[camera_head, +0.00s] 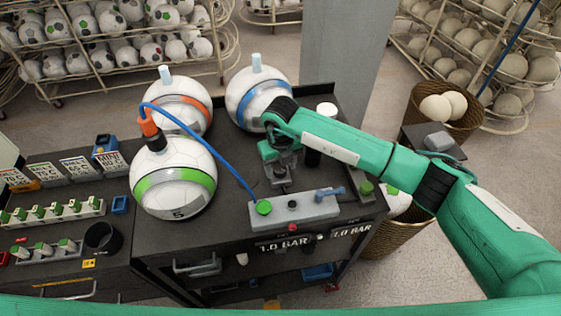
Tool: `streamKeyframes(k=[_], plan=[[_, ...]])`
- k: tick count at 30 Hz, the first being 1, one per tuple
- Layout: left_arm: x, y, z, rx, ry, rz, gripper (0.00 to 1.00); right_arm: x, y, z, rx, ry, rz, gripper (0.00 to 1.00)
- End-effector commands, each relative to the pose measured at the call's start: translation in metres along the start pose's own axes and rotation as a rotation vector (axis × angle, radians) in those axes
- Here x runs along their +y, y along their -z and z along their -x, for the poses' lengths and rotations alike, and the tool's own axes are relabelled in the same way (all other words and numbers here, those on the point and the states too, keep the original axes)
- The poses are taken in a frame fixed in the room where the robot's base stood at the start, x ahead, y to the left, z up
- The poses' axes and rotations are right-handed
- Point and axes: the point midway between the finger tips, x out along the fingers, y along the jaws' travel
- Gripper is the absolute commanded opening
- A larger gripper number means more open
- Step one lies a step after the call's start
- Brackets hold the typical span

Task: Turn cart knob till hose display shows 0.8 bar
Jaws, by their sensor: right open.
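Two displays on the cart front, the left display (280,245) and the right display (351,231), both read about 1.0 BAR; which is the hose's is unclear. A blue hose (215,143) runs from the green-banded ball's orange fitting (148,127) to the green cap. My right gripper (281,184) is open, above the cart top behind the block. My left gripper is out of view.
A green-banded ball (172,185), an orange-banded ball (183,103) and a blue-banded ball (245,92) stand on the cart top. A black-and-white cylinder (326,110) stands close to my right wrist. Wicker baskets (462,121) are at the right.

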Motion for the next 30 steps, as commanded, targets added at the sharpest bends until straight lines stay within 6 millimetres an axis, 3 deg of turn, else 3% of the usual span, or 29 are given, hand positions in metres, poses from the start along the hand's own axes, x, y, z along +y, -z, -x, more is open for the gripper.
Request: streamKeyframes(k=[11, 15, 18, 25, 30], plan=[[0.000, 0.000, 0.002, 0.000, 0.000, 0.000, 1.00, 0.000, 0.000, -0.005, -0.001, 0.000, 0.001, 0.56], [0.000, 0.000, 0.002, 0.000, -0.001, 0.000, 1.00, 0.000, 0.000, -0.005, -0.001, 0.000, 0.001, 0.28], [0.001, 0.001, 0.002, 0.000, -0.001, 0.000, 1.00, 0.000, 0.000, -0.005, -0.001, 0.000, 0.001, 0.13], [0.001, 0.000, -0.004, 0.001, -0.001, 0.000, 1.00, 0.000, 0.000, -0.007, -0.001, 0.000, 0.016, 0.13], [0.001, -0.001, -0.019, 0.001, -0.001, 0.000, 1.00, 0.000, -0.001, -0.009, -0.004, 0.001, 0.072, 0.13]])
